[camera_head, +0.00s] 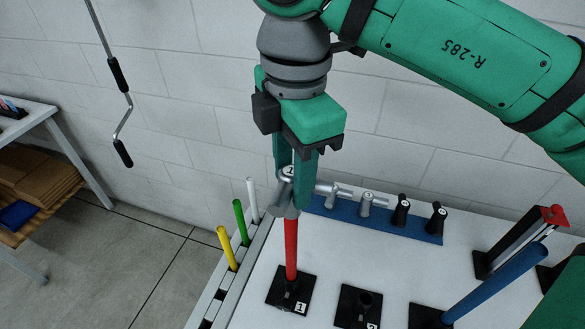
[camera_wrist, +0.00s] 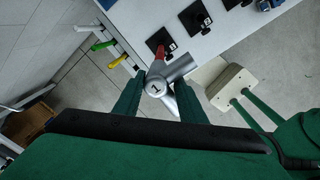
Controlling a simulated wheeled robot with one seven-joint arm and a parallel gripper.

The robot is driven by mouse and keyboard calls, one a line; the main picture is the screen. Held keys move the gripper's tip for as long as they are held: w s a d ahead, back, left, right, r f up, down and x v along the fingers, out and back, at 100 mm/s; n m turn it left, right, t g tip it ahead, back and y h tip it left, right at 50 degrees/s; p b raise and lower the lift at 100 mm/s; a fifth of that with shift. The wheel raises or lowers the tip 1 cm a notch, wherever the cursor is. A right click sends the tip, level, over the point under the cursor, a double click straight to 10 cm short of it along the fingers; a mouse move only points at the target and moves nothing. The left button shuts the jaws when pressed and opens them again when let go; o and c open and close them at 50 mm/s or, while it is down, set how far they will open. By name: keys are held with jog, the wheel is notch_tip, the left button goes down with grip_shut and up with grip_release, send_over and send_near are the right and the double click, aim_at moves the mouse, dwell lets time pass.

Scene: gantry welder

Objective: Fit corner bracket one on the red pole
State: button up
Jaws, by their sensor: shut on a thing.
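Corner bracket one (camera_head: 286,196), a grey tube fitting marked "1", is held between the fingers of my gripper (camera_head: 297,172). The red pole (camera_head: 291,248) stands upright in a black base marked "1" on the white table. The bracket's lower socket is at the pole's top end in the head view; I cannot tell how far it is over the pole. In the wrist view the bracket (camera_wrist: 171,88) sits between the fingertips of my gripper (camera_wrist: 160,92), and the bracket hides part of the red pole (camera_wrist: 154,62).
A blue mat (camera_head: 318,208) holds grey and black fittings behind. An empty black base (camera_head: 357,308) is right of the red pole, with a leaning blue pole (camera_head: 497,283) beyond. Yellow (camera_head: 227,248), green (camera_head: 240,222) and white (camera_head: 252,200) poles stand in a rack at left.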

jog(key=shift+f, duration=0.3)
jog(key=o, duration=1.3)
jog(key=shift+o, duration=0.2)
jog(key=shift+w, duration=0.1)
jog(key=r, duration=1)
jog(key=shift+s+d+r, duration=0.1)
jog(key=shift+s+r, duration=0.15)
jog(key=shift+r, duration=0.1)
